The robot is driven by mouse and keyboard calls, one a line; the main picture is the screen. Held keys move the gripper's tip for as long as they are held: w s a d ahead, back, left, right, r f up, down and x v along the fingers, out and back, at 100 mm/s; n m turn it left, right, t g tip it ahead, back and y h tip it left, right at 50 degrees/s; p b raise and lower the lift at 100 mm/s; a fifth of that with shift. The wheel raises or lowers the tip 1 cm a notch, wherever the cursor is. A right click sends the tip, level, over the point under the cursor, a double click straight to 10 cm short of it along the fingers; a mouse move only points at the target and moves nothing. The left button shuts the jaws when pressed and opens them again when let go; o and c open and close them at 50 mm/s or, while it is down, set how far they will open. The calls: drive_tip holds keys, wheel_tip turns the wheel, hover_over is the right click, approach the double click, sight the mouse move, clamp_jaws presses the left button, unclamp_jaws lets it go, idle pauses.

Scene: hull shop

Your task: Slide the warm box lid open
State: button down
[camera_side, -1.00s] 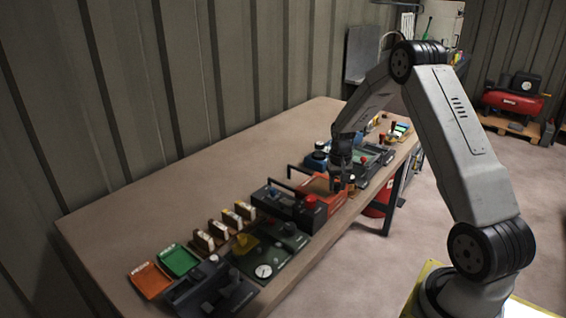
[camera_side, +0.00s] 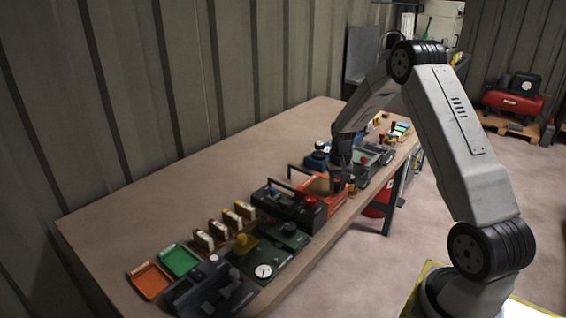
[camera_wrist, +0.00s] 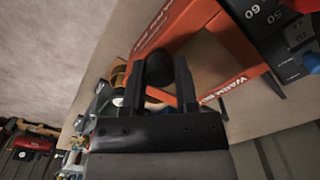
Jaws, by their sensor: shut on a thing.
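The orange warm box (camera_side: 311,200) sits near the front edge of the bench in the side view. The wrist view shows its orange frame (camera_wrist: 241,78) with lettering, around a tan-brown area (camera_wrist: 207,62). A lettered orange part (camera_wrist: 180,18), apparently the lid, lies at the upper left of it. My gripper (camera_side: 339,186) is at the box's right end, low over it. In the wrist view my gripper (camera_wrist: 160,88) is shut on a dark round knob (camera_wrist: 158,69), one finger on each side. The knob's base is partly hidden.
A dark unit with black handles and a red button (camera_side: 311,201) adjoins the box on the left. Other panels and a blue-topped item (camera_side: 316,158) stand beyond it. Orange and green trays (camera_side: 179,260) lie at the near end. The back of the bench is clear.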

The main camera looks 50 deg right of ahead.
drive_tip(key=shift+w+r, duration=0.1)
drive_tip(key=shift+w, duration=5.65)
drive_tip(key=shift+c, duration=1.8)
unclamp_jaws()
wheel_tip(320, 180, up, 8)
